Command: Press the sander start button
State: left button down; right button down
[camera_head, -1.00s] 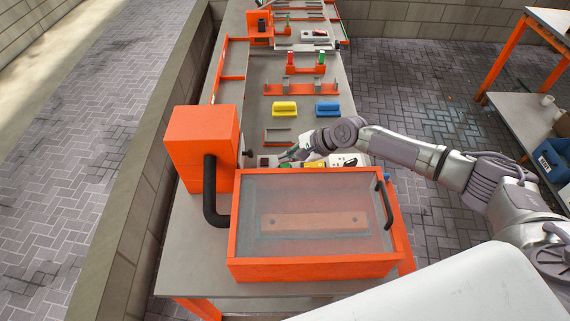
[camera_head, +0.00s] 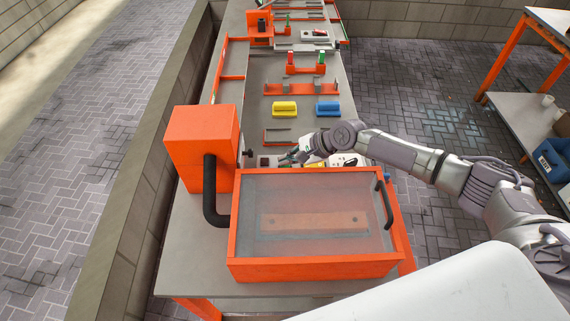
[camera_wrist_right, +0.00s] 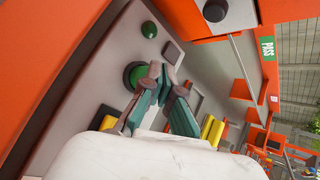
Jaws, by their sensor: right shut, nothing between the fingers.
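The sander is an orange box with a clear-lidded chamber (camera_head: 315,200) at the near end of the bench, with a board (camera_head: 312,221) seen through the lid. In the right wrist view a large round green button (camera_wrist_right: 134,76) with a dark rim sits on a grey panel, and a smaller green dome (camera_wrist_right: 149,30) lies beyond it. My right gripper (camera_head: 290,158) is behind the chamber, low over the bench. Its fingers (camera_wrist_right: 168,76) are shut and empty, with one tip right beside the large button. I cannot tell whether it touches. My left gripper is not in view.
An orange housing (camera_head: 203,145) with a black hose (camera_head: 211,190) stands left of the chamber. A yellow block (camera_head: 285,108) and a blue block (camera_head: 327,108) lie farther along the bench. A brick wall borders the left side.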

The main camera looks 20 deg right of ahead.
aim_at(287, 166)
jog(key=shift+f, duration=0.5)
dwell(0.4)
jog(key=shift+r, duration=0.15)
jog(key=shift+r+p, duration=0.85)
jog(key=shift+p, duration=0.1)
notch_tip(287, 166, up, 5)
jog(key=p, duration=0.5)
jog(key=shift+p, duration=0.3)
jog(key=shift+d, duration=0.1)
